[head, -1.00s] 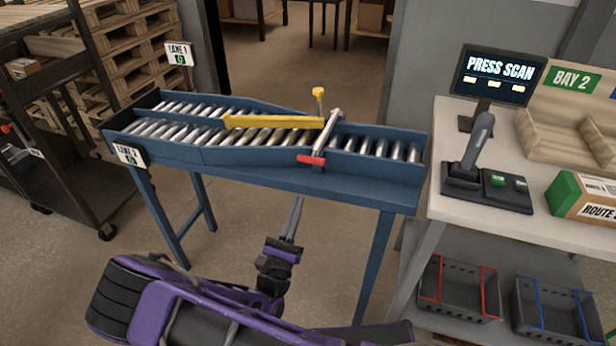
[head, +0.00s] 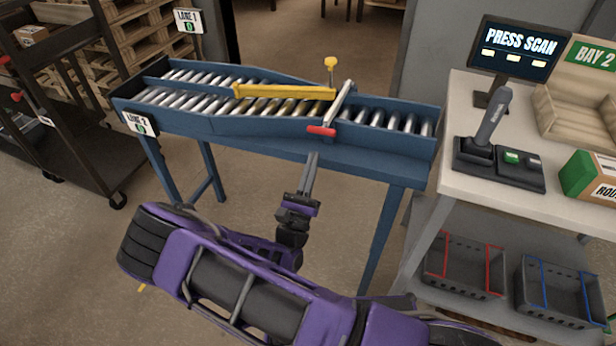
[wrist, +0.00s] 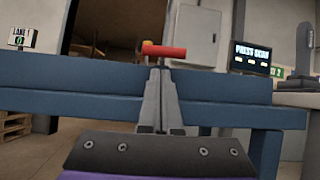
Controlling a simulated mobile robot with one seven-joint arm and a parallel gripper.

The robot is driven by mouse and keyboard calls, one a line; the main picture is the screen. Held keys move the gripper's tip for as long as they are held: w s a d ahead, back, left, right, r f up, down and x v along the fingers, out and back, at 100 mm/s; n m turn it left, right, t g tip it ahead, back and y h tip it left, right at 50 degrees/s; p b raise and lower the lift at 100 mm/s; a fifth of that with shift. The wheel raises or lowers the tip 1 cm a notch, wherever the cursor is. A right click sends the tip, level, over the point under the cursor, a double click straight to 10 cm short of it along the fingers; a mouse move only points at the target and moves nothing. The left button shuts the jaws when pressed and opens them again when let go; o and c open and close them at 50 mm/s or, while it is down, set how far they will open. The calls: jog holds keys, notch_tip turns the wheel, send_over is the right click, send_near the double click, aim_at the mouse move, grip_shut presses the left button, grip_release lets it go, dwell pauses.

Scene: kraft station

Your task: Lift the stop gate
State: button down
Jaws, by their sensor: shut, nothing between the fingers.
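The stop gate is a pale metal bar (head: 343,101) lying across the roller conveyor (head: 225,130), with a red handle (head: 321,131) at its near end over the blue side rail. The red handle also shows in the wrist view (wrist: 164,51), just above and beyond my fingertips. My gripper (head: 312,160) is shut and empty. It points up toward the near rail, just below the red handle. In the wrist view my gripper (wrist: 160,72) appears close under the handle; I cannot tell whether they touch. A yellow diverter arm (head: 285,91) with a yellow knob lies over the rollers left of the gate.
A bench at the right holds a screen reading PRESS SCAN (head: 517,42), a scanner on a stand (head: 490,125) and a cardboard box (head: 592,178). Black bins (head: 466,266) stand below it. A black cart (head: 75,160) stands at the left. The floor before the conveyor is clear.

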aim_at(316, 148)
jog(key=shift+x, duration=1.95)
jog(key=shift+r, duration=0.1)
